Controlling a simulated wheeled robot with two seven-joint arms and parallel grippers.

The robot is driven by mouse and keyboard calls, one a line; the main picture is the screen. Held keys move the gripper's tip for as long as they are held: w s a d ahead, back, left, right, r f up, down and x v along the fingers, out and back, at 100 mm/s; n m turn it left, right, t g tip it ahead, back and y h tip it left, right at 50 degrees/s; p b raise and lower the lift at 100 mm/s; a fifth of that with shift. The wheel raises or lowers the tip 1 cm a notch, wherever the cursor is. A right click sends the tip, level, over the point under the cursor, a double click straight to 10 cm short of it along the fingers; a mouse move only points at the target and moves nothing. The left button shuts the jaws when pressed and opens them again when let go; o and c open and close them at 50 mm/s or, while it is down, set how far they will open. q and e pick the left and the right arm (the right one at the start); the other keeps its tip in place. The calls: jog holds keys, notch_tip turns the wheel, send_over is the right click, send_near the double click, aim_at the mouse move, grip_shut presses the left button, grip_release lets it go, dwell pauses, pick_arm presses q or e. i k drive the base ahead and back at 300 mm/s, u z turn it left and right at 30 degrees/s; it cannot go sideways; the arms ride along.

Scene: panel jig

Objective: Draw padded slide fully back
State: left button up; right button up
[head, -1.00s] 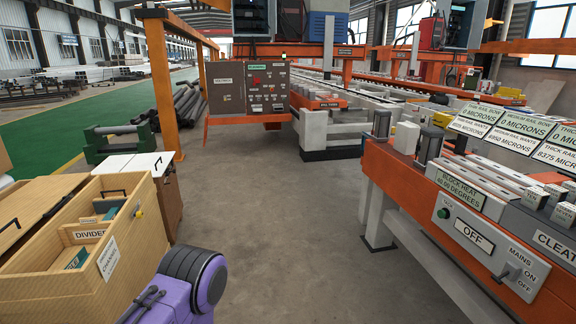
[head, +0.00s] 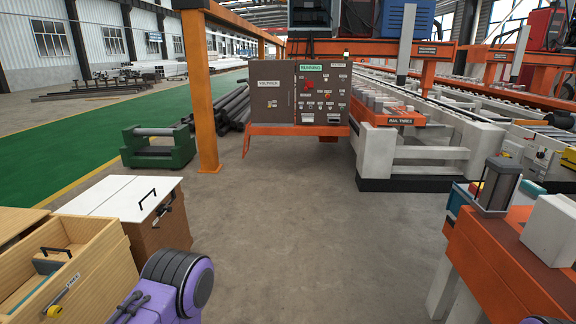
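I cannot pick out a padded slide for certain in the head view. An orange bench (head: 505,262) stands at the right edge, cut off by the frame. A grey cylinder unit (head: 497,186) and a pale block (head: 551,229) sit on top of it. A purple and black part of my own arm shows at the bottom left. Neither gripper is in view.
Wooden drawers (head: 95,262) and a white-topped cabinet (head: 120,197) stand at the left. A brown control panel (head: 300,92) hangs ahead beside an orange post (head: 199,95). A green stand (head: 157,146) is at its left. The grey floor between is clear.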

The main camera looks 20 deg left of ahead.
aim_at(45, 264)
jog(key=u, duration=0.4)
jog(key=i, duration=1.45)
jog(key=u, duration=1.75)
jog(key=i, duration=1)
jog(key=u, duration=1)
